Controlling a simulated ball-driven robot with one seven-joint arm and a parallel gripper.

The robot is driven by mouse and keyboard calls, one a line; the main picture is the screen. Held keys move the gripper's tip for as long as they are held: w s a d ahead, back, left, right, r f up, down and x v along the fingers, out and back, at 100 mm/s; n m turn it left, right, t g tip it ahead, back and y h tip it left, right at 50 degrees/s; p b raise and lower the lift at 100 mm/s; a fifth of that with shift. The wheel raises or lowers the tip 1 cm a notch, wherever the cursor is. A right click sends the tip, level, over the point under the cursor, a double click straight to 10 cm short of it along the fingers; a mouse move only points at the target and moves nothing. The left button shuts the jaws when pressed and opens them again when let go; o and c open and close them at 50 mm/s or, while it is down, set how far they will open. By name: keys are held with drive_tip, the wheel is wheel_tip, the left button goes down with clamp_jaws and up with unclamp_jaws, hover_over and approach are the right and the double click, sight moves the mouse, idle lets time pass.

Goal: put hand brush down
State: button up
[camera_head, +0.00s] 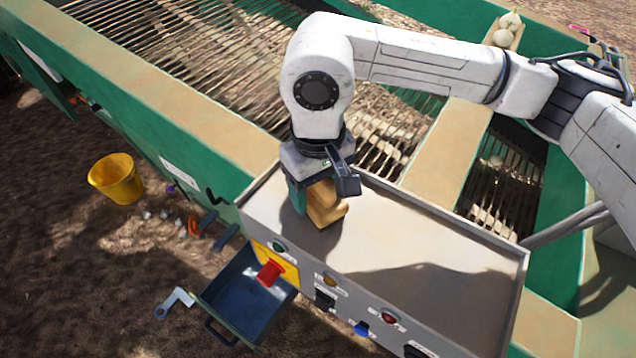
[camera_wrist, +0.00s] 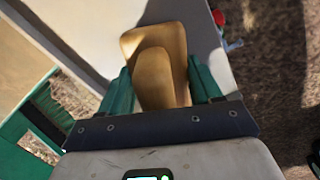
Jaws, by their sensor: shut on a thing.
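The hand brush (camera_head: 325,203) shows as a tan, wooden-looking piece under my gripper (camera_head: 312,200). In the wrist view the brush (camera_wrist: 157,60) sits between the two green fingers of my gripper (camera_wrist: 160,88), which is shut on it. The brush is over the left end of the grey control box top (camera_head: 420,258). I cannot tell whether it touches that surface. Its bristles are not clearly visible, and part of it is hidden by the fingers.
The box front has a red knob (camera_head: 269,273) and several buttons. An open blue drawer (camera_head: 245,300) juts out below. A yellow bucket (camera_head: 117,180) stands on the ground at left. Slatted conveyor (camera_head: 210,55) lies behind. The right part of the box top is clear.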

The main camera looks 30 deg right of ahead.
drive_tip(key=shift+f, duration=0.15)
drive_tip(key=o, duration=1.1)
wheel_tip(320, 180, up, 12)
drive_tip(key=b, duration=0.3)
drive_tip(key=shift+r, duration=0.2)
